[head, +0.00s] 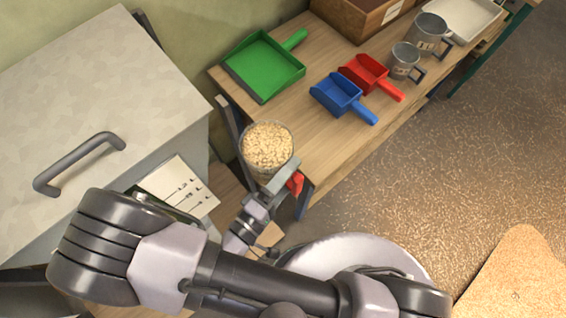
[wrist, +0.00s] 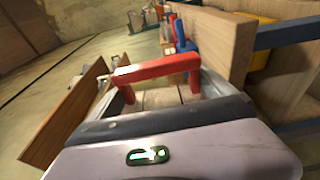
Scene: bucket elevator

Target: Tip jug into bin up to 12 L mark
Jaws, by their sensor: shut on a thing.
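A clear round jug (head: 267,147) full of pale grain nearly to its rim is at the near left end of the wooden bench. It looks about upright. My gripper (head: 287,178) is shut on the jug's red handle (head: 296,184), at the jug's lower right side. In the wrist view the red handle (wrist: 157,69) spans between the two fingers of my gripper (wrist: 160,88). No bin with a 12 L mark can be made out in either view.
A pale cabinet (head: 90,90) with a grey handle fills the left. A card with drawings (head: 180,188) lies beside it. The bench (head: 325,135) carries a green dustpan (head: 264,65), blue scoop (head: 340,94), red scoop (head: 367,73) and metal jugs (head: 405,60). Grain (head: 515,280) lies heaped at lower right.

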